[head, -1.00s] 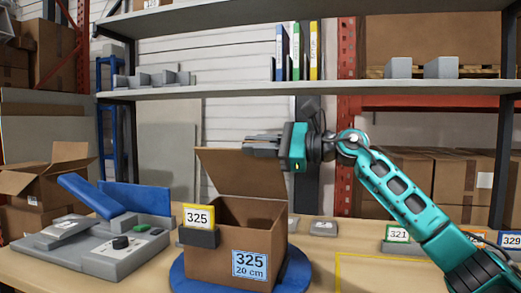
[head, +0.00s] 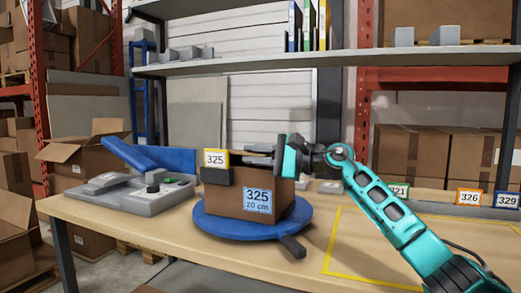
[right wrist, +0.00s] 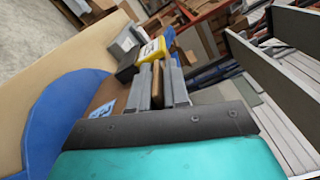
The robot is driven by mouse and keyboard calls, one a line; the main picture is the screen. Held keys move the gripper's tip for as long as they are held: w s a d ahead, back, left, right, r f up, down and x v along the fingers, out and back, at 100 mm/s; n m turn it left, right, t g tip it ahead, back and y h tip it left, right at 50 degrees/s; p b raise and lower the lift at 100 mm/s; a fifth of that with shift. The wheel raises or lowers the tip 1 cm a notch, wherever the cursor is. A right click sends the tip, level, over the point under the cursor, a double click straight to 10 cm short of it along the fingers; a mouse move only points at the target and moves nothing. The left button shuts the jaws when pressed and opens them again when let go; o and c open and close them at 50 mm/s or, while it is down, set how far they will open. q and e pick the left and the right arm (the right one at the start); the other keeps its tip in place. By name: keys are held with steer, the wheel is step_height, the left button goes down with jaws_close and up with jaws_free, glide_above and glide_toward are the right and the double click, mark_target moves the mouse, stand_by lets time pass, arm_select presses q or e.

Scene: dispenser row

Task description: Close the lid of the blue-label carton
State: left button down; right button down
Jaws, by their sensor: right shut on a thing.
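The blue-label carton (head: 225,204) stands on a round blue turntable (head: 210,228). Its blue label (head: 258,200) reads 325, 20 cm. My right gripper (head: 260,155) is low at the carton's top, with its fingers pointing left. In the right wrist view, a brown cardboard strip (right wrist: 157,88), apparently the lid, lies between the fingers of the gripper (right wrist: 165,85). The lid no longer stands up above the carton; whether it lies fully flat is hidden. My left gripper is not in view.
A yellow 325 card (head: 215,158) in a dark holder is at the carton's left corner. A grey device with blue flaps (head: 150,195) stands left. A dark handle (head: 293,247) sticks out from the turntable. A yellow outline (head: 335,235) marks bare table at right.

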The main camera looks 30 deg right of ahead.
steer(key=shift+w+f, duration=0.1)
steer(key=shift+f, duration=0.3)
steer(key=c, duration=1.3)
jaws_free()
steer(key=shift+b+v, duration=0.7)
steer(key=shift+v, duration=5.75)
steer(key=shift+r, duration=0.1)
